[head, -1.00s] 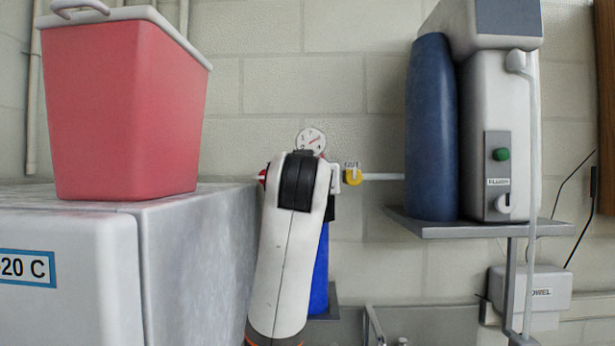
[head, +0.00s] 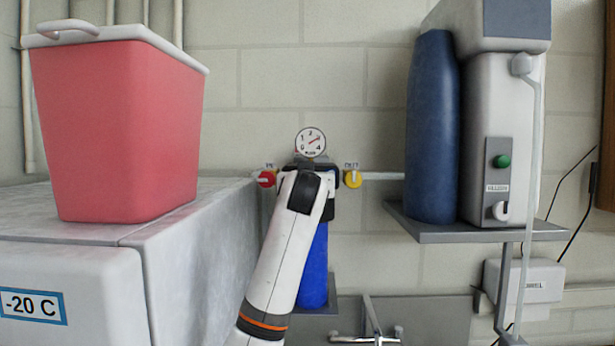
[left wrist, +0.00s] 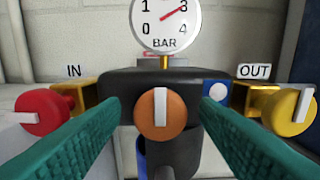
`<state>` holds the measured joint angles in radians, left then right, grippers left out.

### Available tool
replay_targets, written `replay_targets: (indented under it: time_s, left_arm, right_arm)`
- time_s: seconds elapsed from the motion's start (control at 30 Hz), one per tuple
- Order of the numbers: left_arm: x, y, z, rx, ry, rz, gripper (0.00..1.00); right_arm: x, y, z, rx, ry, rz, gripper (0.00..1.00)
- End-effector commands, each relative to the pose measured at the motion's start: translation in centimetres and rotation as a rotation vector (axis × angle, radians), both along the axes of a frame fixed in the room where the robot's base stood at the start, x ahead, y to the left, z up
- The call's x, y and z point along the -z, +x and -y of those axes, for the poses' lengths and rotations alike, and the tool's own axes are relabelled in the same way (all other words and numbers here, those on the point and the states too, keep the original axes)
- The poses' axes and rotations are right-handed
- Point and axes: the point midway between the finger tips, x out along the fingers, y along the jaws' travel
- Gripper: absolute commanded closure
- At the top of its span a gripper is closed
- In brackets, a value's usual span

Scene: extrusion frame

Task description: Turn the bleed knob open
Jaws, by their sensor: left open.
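An orange knob (left wrist: 161,113) with an upright white bar sits on the front of the black filter head (left wrist: 115,83). I read no label on it; the other knobs are marked IN and OUT, so I take it as the bleed knob. My left gripper (left wrist: 160,106) is open, its teal fingers apart on either side of the orange knob; I see no contact. In the head view my arm hides the knob and the fingers. My right gripper is out of view.
A red knob (left wrist: 42,112) labelled IN is left, a yellow knob (left wrist: 290,110) labelled OUT right. A pressure gauge (head: 311,142) stands above, a blue filter bowl (head: 314,265) hangs below. A freezer (head: 205,255) with a red bin (head: 118,130) is left; a shelf (head: 470,232) is right.

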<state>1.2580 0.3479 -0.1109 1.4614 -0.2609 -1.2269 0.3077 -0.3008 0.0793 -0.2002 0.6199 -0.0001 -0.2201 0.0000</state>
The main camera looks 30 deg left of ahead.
Motion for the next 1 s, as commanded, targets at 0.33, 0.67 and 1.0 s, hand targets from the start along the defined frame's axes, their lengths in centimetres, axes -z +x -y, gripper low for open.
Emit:
replay_targets:
  time_s: [0.33,0.67,1.0]
  left_arm:
    - [0.0,0.0,0.0,0.0,0.0,0.0,0.8]
    - [0.1,0.0,0.1,0.001,-0.03,0.018,0.87]
    - [0.1,-0.1,0.1,0.004,-0.21,0.131,0.87]
  right_arm:
    - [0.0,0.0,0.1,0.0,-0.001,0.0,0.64]
    - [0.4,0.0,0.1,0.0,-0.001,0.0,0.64]
    - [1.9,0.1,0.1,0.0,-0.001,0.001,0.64]
